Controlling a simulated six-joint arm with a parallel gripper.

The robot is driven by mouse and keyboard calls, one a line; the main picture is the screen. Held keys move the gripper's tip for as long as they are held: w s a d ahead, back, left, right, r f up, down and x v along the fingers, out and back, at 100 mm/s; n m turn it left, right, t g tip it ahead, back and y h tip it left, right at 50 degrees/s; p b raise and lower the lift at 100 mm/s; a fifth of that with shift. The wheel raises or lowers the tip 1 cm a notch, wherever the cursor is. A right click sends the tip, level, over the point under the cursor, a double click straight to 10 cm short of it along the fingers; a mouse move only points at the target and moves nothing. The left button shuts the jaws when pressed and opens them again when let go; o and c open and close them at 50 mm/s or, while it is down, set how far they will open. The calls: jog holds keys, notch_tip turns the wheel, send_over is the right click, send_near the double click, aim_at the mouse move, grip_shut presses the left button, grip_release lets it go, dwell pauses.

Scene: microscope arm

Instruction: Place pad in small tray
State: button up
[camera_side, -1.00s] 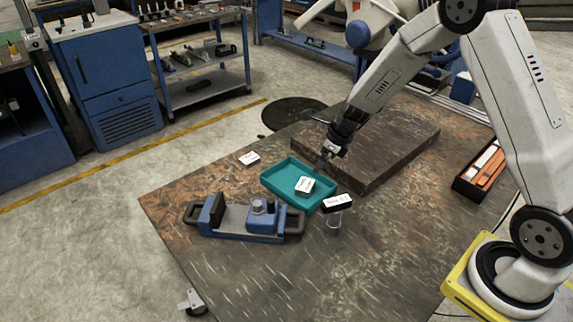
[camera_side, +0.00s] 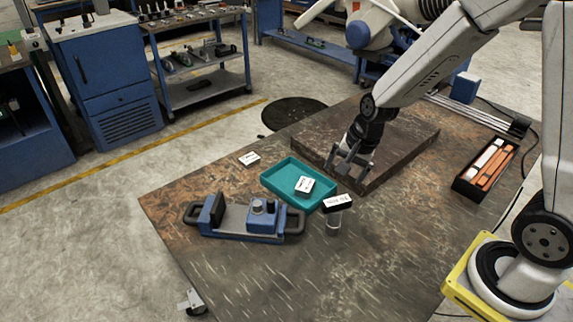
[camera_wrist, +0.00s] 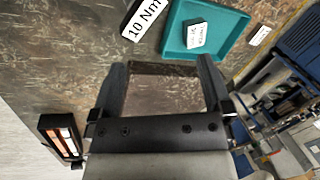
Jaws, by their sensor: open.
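A small white pad with dark print (camera_side: 304,186) lies inside the teal tray (camera_side: 284,166), near its right end. It also shows inside the tray in the wrist view (camera_wrist: 196,36).
A brown block (camera_side: 405,150) lies behind the tray. A blue vise-like fixture (camera_side: 245,218) is in front. Another white labelled piece (camera_side: 249,158) lies left; an orange-filled box (camera_side: 487,167) lies right.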

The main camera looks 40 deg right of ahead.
jog(key=s+a+r+n+h, duration=0.1)
jog(key=s+r+n, duration=0.1)
jog(key=s+n, duration=0.7)
jog(key=shift+a+n, duration=0.3)
jog(key=shift+n, duration=1.5)
